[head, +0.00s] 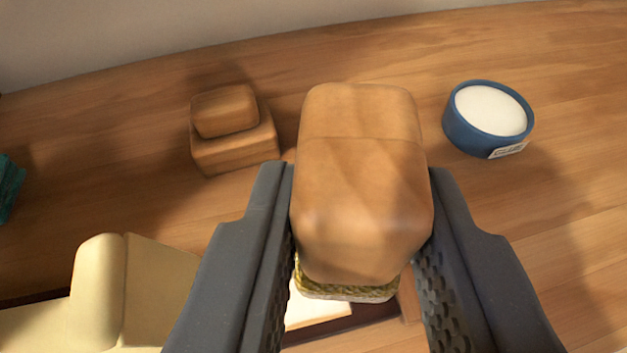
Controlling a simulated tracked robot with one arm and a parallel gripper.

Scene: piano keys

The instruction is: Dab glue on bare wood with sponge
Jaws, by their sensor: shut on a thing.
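My gripper (360,174) is shut on the wooden handle block of the sponge (345,291), with one dark finger on each side. The sponge's yellowish, fibrous edge shows under the near end of the block. Below it lies a pale surface (318,311) beside a dark strip; the block hides most of it, and I cannot tell whether the sponge touches it. A blue round pot (489,118) of white glue, with a small label, stands at the upper right. Cream piano keys (98,292) lie at the lower left.
A stepped wooden block (234,150) stands on the wooden table at the upper left. A teal object (9,188) is cut off at the left edge. A pale wall (200,25) rises behind the table. The table (560,190) is clear around the pot.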

